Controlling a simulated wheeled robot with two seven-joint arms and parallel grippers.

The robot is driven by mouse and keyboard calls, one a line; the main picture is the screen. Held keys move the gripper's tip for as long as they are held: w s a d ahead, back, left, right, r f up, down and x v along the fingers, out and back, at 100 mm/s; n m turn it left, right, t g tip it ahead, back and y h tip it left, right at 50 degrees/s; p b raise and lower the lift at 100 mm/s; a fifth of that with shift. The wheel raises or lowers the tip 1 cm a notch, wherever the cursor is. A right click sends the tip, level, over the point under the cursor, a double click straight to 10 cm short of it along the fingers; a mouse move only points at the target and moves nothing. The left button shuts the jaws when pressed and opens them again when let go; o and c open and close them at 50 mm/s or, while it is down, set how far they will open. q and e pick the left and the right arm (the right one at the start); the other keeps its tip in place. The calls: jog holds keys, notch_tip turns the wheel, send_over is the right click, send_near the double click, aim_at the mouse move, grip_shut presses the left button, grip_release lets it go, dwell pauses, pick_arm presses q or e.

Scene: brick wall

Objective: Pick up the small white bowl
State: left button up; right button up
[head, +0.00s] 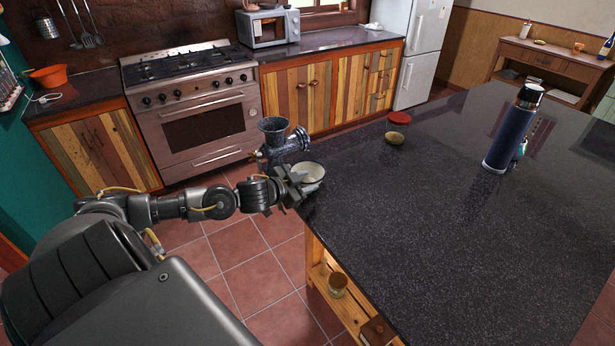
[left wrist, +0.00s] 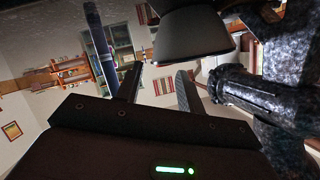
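The small white bowl (head: 312,171) stands upright near the left edge of the dark counter, beside the dark meat grinder (head: 275,140). My left gripper (head: 298,186) is at the bowl's near left side, partly covering it. In the left wrist view, which appears upside down, the two fingers (left wrist: 160,88) stand apart with a clear gap between them. The bowl (left wrist: 190,38) shows there as a dark shaded shape just beyond and above the fingertips. I cannot tell whether a finger touches it. The grinder (left wrist: 250,95) is close on the right there. My right gripper is not in view.
The speckled dark counter (head: 430,230) is mostly clear. A dark blue bottle (head: 512,130) stands at its right, and a tan roundish item (head: 394,138) and a red disc (head: 399,118) lie toward the back. A stove (head: 195,110) is behind, across the tiled floor.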

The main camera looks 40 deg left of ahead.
aim_at(308, 178)
pick_arm(q)
jog(key=shift+w+a+f, duration=0.1)
jog(key=shift+w, duration=0.05)
jog(key=shift+w+f, duration=0.1)
jog(key=shift+w, duration=0.2)
jog(key=p+x, duration=0.1)
jog(key=x, duration=0.2)
jog(key=shift+w+f+p, duration=0.2)
jog(key=shift+f+p, duration=0.2)
jog(key=shift+w+f, duration=0.3)
jog(key=shift+w, duration=0.1)
jog(key=shift+c, duration=0.9)
grip_shut()
